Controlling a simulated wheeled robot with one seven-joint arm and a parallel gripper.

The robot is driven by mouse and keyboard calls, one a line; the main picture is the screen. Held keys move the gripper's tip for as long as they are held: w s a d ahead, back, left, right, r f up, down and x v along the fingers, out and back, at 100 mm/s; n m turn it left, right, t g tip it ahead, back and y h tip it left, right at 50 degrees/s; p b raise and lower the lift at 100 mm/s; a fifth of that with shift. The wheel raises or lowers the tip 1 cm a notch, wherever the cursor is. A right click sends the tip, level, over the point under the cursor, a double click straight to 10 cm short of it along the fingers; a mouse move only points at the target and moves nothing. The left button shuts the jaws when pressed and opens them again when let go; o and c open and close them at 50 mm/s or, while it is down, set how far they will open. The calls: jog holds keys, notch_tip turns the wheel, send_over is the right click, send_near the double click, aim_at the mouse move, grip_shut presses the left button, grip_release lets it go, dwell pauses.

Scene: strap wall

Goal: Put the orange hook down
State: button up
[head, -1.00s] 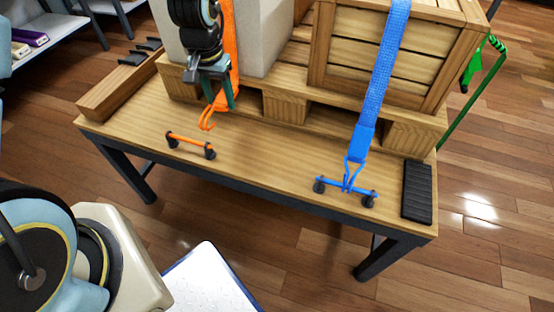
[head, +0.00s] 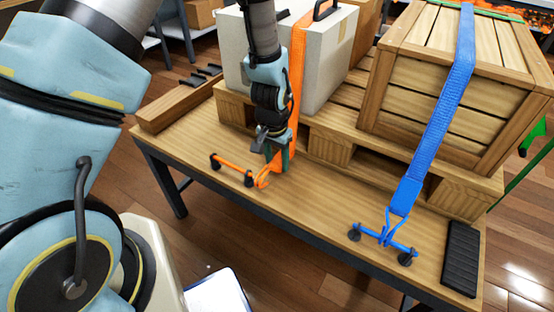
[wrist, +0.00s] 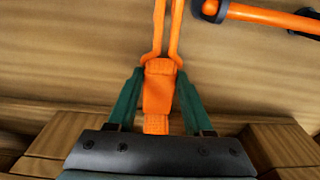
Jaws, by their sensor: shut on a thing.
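The orange hook (head: 263,179) is a pair of bent orange prongs on the end of an orange strap (head: 298,65). My gripper (head: 277,165) is shut on the hook's orange body, low over the table's front part. In the wrist view the green fingers (wrist: 158,85) sit on both sides of the orange hook (wrist: 158,97), and its prongs point away from my gripper. The orange anchor bar (head: 232,169) lies just left of the hook, and the hook looks apart from it. I cannot tell whether the prongs touch the table.
A blue strap (head: 442,105) runs down a wooden crate (head: 398,98) to a blue anchor bar (head: 383,241). A white box (head: 335,55) stands on the pallet (head: 322,148) behind my gripper. A black pad (head: 460,258) lies at the right. Bare tabletop (head: 320,205) lies between the bars.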

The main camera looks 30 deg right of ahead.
jog(key=shift+f+b, duration=0.35)
jog(key=shift+f, duration=0.25)
jog(key=o, duration=0.8)
notch_tip(320, 180, up, 13)
jog(key=a+p, duration=0.1)
jog(key=w+a+r+n, duration=0.2)
jog(key=w+a+r, duration=0.1)
jog(key=a, duration=0.4)
jog(key=w+a+r+n, duration=0.3)
jog(key=w+a, duration=0.1)
jog(key=a, duration=0.4)
jog(key=s+a+r+n, duration=0.1)
jog(key=a+r+n, duration=0.1)
jog(key=a, duration=0.7)
jog(key=a+r+n+t, duration=0.1)
jog(key=a+n, duration=0.3)
jog(key=a, duration=0.5)
jog(key=shift+s+r+y, duration=0.4)
jog(key=shift+r, duration=0.15)
